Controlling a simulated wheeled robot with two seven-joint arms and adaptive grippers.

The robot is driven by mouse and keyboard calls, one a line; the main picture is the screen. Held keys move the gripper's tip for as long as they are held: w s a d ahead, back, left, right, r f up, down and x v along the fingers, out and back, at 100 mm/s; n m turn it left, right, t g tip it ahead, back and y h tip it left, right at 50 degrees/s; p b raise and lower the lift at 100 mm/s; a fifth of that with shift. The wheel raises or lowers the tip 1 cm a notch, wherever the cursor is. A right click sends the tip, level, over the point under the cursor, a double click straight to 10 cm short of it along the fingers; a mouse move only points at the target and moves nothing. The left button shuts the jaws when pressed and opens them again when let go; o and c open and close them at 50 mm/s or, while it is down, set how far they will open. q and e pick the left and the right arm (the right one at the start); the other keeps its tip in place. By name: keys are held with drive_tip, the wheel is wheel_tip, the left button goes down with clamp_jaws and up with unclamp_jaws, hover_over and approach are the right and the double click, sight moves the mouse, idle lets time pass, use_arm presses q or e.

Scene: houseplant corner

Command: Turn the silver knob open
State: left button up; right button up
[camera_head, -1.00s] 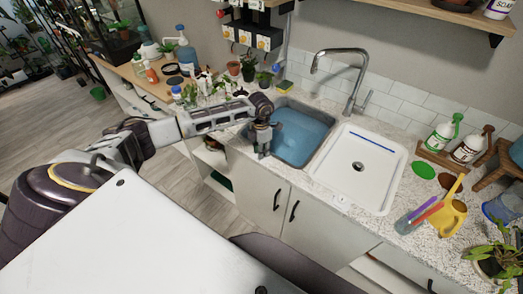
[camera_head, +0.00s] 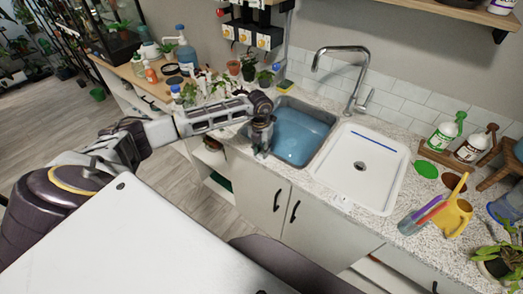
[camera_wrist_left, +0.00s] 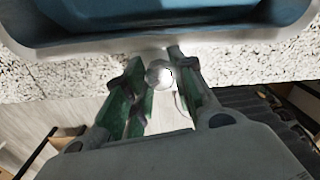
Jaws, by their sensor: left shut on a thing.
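The silver knob (camera_wrist_left: 158,74) is a small round shiny ball at the front rim of the sink's blue-filled left basin (camera_head: 297,135). My left gripper (camera_head: 262,150) reaches down at that basin's front left edge. In the left wrist view its two green-padded fingers (camera_wrist_left: 154,82) stand on either side of the knob and are shut on it. In the head view the gripper hides the knob. My right gripper is not in view.
The white right basin (camera_head: 360,165) is empty, with a tall faucet (camera_head: 350,75) behind. Small potted plants (camera_head: 249,66) stand on the counter near my left wrist. Cabinet doors lie below.

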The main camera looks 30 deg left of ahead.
sight(261, 151)
use_arm(q)
drive_tip(key=n, duration=0.5)
drive_tip(key=shift+b, duration=0.4)
drive_tip(key=shift+r+n, duration=0.1)
drive_tip(key=shift+n, duration=2.4)
drive_tip(key=o, duration=1.1)
drive_tip(key=shift+c, duration=0.2)
wheel_tip(261, 151, up, 12)
drive_tip(key=shift+s, duration=0.15)
